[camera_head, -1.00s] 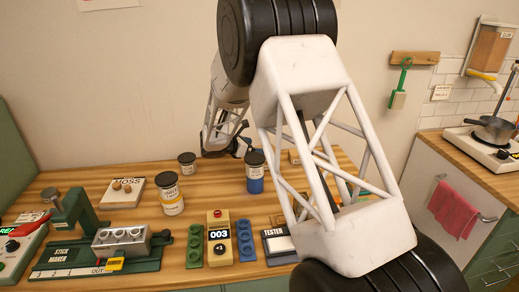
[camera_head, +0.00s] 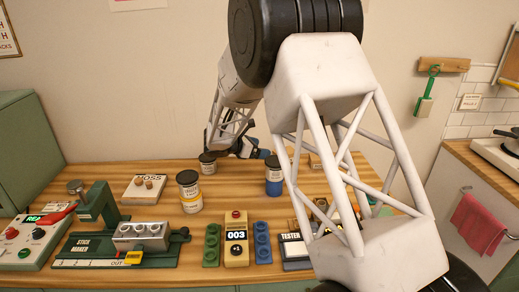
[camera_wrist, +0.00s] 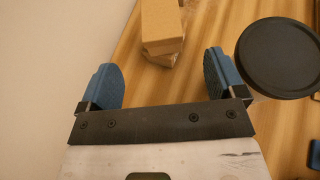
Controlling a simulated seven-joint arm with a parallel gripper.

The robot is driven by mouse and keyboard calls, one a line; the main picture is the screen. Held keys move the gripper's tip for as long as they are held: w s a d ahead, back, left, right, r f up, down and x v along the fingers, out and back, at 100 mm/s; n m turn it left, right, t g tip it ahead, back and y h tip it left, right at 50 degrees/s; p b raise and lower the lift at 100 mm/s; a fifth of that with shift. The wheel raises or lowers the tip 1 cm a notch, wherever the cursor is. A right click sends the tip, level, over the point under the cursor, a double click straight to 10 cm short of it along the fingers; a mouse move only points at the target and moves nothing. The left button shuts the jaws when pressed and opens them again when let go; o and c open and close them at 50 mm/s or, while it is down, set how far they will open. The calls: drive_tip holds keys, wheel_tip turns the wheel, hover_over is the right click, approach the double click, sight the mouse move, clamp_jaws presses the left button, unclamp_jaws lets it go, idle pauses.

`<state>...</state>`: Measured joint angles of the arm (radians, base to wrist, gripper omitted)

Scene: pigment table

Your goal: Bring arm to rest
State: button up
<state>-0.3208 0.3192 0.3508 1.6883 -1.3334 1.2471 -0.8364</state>
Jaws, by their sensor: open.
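My gripper (camera_wrist: 163,78) is open in the wrist view, its two blue-padded fingers apart with nothing between them. In the head view it is small and partly hidden at the back of the table, between a black-lidded jar (camera_head: 207,163) and a blue jar (camera_head: 273,180). My white lattice arm fills the right-centre of the head view and hides part of the table. In the wrist view a round black lid (camera_wrist: 280,57) lies just right of the right finger, and tan blocks (camera_wrist: 162,28) lie beyond the fingertips.
A red-handled control box (camera_head: 30,240) is at left. Bare wood shows around the jars.

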drive_tip(key=s+d+r+m+g+y, duration=0.1)
drive_tip(key=s+d+r+m+y, duration=0.15)
drive_tip(key=s+d+r, duration=0.35)
drive_tip(key=s+d+r+m+g+y, duration=0.1)
drive_tip(key=s+r+m, duration=0.25)
drive_tip(key=s, duration=0.55)
drive_tip(key=s+d+r+m+g+y, duration=0.1)
drive_tip(key=s+d+r+m, duration=0.3)
drive_tip(key=s, duration=0.3)
drive_tip(key=s+m+y, duration=0.8)
drive_tip(key=s+m, duration=0.4)
drive_tip(key=s, duration=2.1)
drive_tip(key=shift+s+d+m+t, duration=0.2)
drive_tip(key=shift+s+m+t, duration=0.05)
drive_tip(key=shift+m+t, duration=0.05)
